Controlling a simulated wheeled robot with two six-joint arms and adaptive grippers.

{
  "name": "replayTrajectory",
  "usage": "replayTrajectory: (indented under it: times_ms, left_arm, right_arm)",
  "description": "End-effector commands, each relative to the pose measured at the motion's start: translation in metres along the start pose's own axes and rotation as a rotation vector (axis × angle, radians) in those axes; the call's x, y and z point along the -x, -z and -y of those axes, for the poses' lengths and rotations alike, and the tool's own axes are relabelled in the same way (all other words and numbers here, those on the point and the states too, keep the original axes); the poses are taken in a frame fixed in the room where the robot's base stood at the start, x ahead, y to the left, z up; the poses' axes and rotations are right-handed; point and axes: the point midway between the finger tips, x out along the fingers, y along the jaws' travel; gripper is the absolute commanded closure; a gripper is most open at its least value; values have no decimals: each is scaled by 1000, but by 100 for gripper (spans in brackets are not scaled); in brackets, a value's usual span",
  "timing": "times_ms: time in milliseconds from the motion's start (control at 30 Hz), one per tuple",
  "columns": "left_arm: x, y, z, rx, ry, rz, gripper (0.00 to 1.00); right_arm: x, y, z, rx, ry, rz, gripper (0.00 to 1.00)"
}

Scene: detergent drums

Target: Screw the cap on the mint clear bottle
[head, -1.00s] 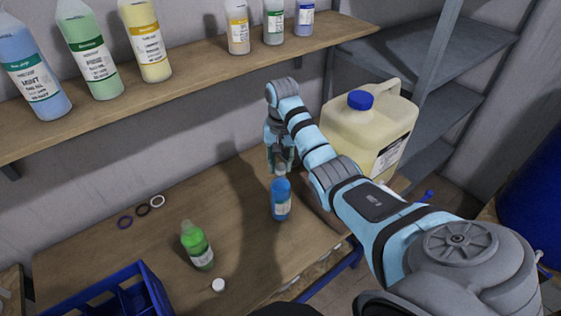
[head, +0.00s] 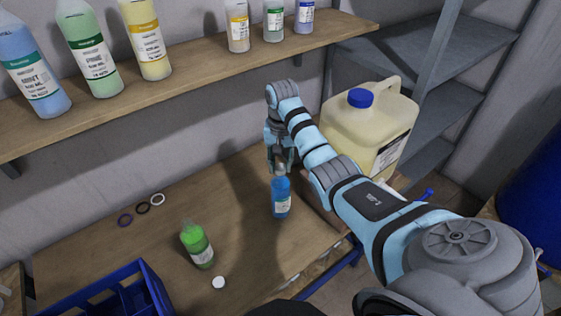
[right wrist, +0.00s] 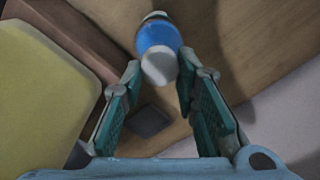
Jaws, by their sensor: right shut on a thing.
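The clear bottle with blue liquid (head: 281,197) stands upright on the wooden table, below my right gripper (head: 281,167). Its label is too small to read. In the right wrist view the blue bottle (right wrist: 158,36) lies beyond my fingertips. A white cap (right wrist: 160,68) sits between the fingertips of my right gripper (right wrist: 159,70), which is shut on it. The cap is at the bottle's top; I cannot tell how far down it sits on the neck. My left gripper is not in view.
A green bottle (head: 197,246) stands left, near a loose white cap (head: 218,282). Several rings (head: 143,208) lie behind it. A blue crate (head: 118,290) is at front left. A large yellowish canister (head: 365,130) stands close right of my gripper. A shelf (head: 200,73) with bottles runs above.

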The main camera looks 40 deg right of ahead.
Motion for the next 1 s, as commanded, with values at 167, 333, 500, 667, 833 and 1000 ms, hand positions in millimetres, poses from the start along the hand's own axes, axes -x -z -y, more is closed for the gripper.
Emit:
replayTrajectory:
  times_ms: [167,333,500,667,833,1000]
  left_arm:
    - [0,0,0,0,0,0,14]
    - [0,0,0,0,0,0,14]
    - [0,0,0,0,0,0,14]
    - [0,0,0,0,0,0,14]
    - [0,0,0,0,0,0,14]
    - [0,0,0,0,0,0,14]
  right_arm:
    - [-1,0,0,0,0,0,80]
    - [-1,0,0,0,0,0,80]
    - [-3,0,0,-1,0,0,80]
    - [-4,-1,-2,-232,-1,-2,80]
    - [-4,-1,-3,-499,0,-7,80]
    - [-4,-1,-3,-503,0,-6,80]
